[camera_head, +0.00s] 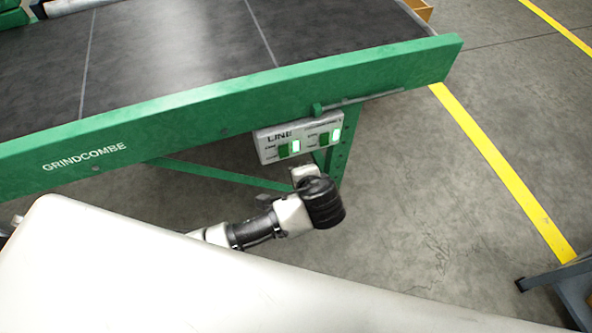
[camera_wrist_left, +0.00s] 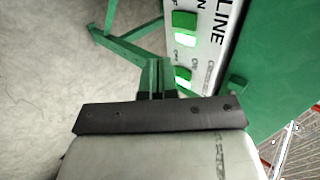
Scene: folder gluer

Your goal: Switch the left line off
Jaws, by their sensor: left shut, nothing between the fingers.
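A pale control box (camera_head: 268,154) marked LINE hangs under the green conveyor frame. It carries a left switch (camera_head: 285,152) and a right switch (camera_head: 325,138), both green with a brightly lit end. In the left wrist view the left switch (camera_wrist_left: 184,22) is the upper one and the right switch (camera_wrist_left: 183,76) the lower one. My left gripper (camera_head: 302,171) is just below the box in the head view, shut and empty. In the wrist view its fingers (camera_wrist_left: 157,78) point toward the area beside the box; contact cannot be told. My right gripper is out of view.
The green conveyor (camera_head: 200,112) with a dark belt (camera_head: 180,50) spans the scene above the box. A green leg and brace (camera_head: 215,173) stand behind my gripper. A dark stand (camera_head: 560,280) is at lower right.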

